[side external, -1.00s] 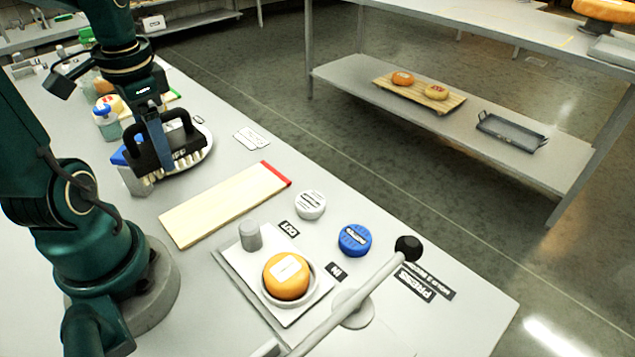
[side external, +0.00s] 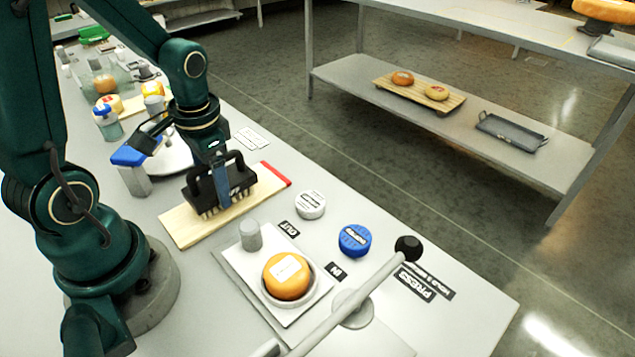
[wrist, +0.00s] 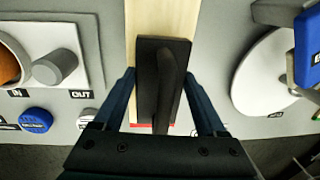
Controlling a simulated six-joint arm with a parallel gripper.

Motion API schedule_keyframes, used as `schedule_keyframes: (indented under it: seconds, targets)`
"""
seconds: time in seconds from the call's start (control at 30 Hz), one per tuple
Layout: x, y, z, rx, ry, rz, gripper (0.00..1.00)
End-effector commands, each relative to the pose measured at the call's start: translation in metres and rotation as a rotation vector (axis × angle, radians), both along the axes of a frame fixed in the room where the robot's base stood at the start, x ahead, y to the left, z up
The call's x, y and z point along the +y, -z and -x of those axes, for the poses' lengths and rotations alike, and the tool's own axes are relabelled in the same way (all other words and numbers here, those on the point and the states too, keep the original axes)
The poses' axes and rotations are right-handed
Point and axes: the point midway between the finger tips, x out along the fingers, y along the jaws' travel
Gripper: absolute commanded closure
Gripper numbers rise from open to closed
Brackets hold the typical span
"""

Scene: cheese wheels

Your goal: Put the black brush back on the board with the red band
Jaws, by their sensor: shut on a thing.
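The black brush (side external: 207,191) has a looped handle and pale bristles that point down. The red band (side external: 276,174) is at the board's far right end. In the wrist view the brush (wrist: 150,80) lies lengthwise along the board (wrist: 184,14), between my fingers, and hides part of it.
A press plate (side external: 232,262) with an orange cheese wheel (side external: 287,275) is right of the board. A white puck (side external: 311,204), a blue puck (side external: 354,240) and a press lever (side external: 350,298) stand nearby.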

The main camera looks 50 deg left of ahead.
Motion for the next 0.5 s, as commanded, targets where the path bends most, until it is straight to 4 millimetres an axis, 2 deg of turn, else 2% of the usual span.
schedule_keyframes:
  seconds: [0.37,0.4,0.43,0.47,0.5]
  targets:
    - [0.0002,0.0038,0.0001,0.0,0.001,0.0,0.78]
    - [0.0002,0.0042,0.0002,0.001,0.001,0.0,0.19]
    - [0.0003,0.004,0.0001,0.0,0.001,-0.001,0.07]
    - [0.0003,0.0039,0.0001,0.0,0.001,-0.001,0.0]
    - [0.0003,0.0039,0.0001,0.0,0.001,-0.001,0.0]
